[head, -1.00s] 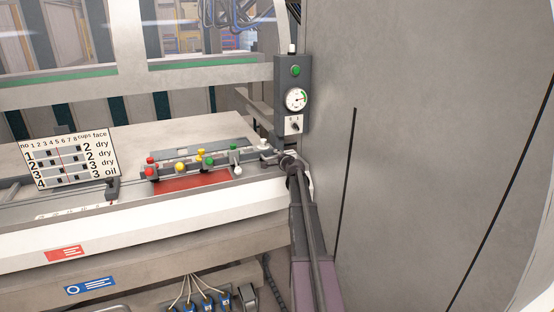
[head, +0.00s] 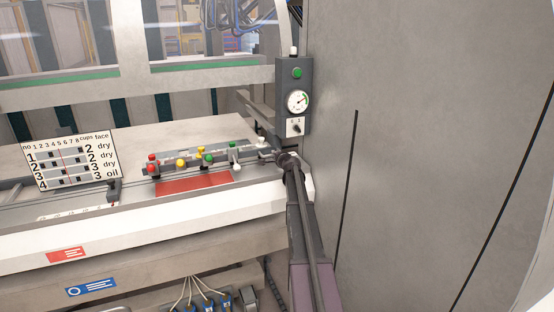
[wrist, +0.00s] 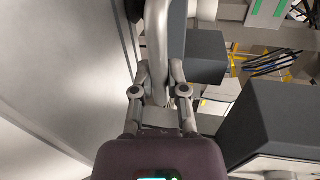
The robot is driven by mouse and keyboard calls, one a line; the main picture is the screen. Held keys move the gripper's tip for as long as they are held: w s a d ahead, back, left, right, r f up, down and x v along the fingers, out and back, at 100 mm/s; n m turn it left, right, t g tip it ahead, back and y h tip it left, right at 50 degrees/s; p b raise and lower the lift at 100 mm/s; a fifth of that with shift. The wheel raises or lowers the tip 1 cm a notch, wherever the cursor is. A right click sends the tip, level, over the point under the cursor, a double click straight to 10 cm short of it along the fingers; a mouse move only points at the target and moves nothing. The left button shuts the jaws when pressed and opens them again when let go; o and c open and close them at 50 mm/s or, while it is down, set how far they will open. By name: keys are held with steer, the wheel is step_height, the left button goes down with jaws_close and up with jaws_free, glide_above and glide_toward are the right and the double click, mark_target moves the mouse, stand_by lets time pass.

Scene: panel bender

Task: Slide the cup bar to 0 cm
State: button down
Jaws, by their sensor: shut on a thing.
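The cup bar (head: 220,158) is a grey bar with red, yellow, green and white knobs, lying across the machine bed above a red plate (head: 195,183). My gripper (head: 276,153) is at the bar's right end, partly hidden by my own arm. In the wrist view, my gripper (wrist: 157,88) is shut on a grey rounded handle (wrist: 156,50), with a finger on each side. Where the handle joins the bar is hidden. A faint scale (head: 62,214) runs along the bed's front edge, too small to read.
A numbered chart (head: 72,160) stands at left on the bed. A control box (head: 294,100) with a green button and gauge stands just behind my gripper. A large grey panel (head: 420,130) closes off the right side. Bare bed lies behind the bar.

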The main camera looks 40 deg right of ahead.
steer(key=c, duration=0.6)
jaws_free()
steer(key=shift+a, duration=0.1)
steer(key=shift+c, duration=0.2)
steer(key=shift+s, duration=0.15)
steer(key=shift+v, duration=0.8)
steer(key=p+v, duration=0.3)
steer(key=v, duration=1.3)
steer(key=shift+s+f, duration=0.3)
steer(key=shift+f, duration=0.05)
